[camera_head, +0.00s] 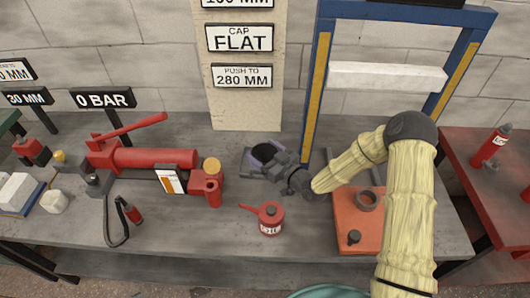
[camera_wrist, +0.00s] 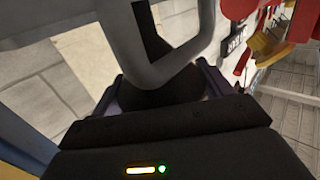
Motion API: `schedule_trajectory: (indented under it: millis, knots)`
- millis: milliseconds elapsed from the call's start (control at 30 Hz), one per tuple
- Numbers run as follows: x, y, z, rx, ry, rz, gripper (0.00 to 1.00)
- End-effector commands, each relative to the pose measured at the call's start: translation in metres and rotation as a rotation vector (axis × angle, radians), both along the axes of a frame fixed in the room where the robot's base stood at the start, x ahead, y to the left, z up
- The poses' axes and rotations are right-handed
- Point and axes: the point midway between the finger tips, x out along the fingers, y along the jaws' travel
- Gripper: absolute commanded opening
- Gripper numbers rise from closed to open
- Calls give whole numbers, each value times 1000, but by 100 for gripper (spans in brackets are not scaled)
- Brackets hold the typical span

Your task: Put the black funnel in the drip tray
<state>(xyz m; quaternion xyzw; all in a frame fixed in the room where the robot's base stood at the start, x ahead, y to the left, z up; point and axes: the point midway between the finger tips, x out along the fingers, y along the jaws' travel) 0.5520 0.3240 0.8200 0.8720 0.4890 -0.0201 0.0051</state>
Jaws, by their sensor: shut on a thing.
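The black funnel (camera_head: 265,152) is at my gripper (camera_head: 272,163), towards the back of the grey bench. My gripper is shut on it. In the wrist view the dark funnel (camera_wrist: 172,92) shows between the purplish fingers, its lower part hidden by the black gripper body. A grey rounded rim (camera_wrist: 150,72) crosses close to the funnel in the wrist view. I cannot tell whether the funnel touches the tray.
A red hand pump (camera_head: 155,158) lies left. A blue and yellow press frame (camera_head: 318,85) rises right of the gripper. An orange plate (camera_head: 345,205) with a ring and a dark knob lies under my arm.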

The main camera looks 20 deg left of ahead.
Motion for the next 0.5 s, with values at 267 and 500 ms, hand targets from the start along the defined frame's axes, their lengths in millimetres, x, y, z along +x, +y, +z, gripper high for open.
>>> schedule_trajectory:
  millis: [267,500]
  knots:
    - [0,0,-5,0,0,0,52]
    - [1,-2,-4,0,0,-4,100]
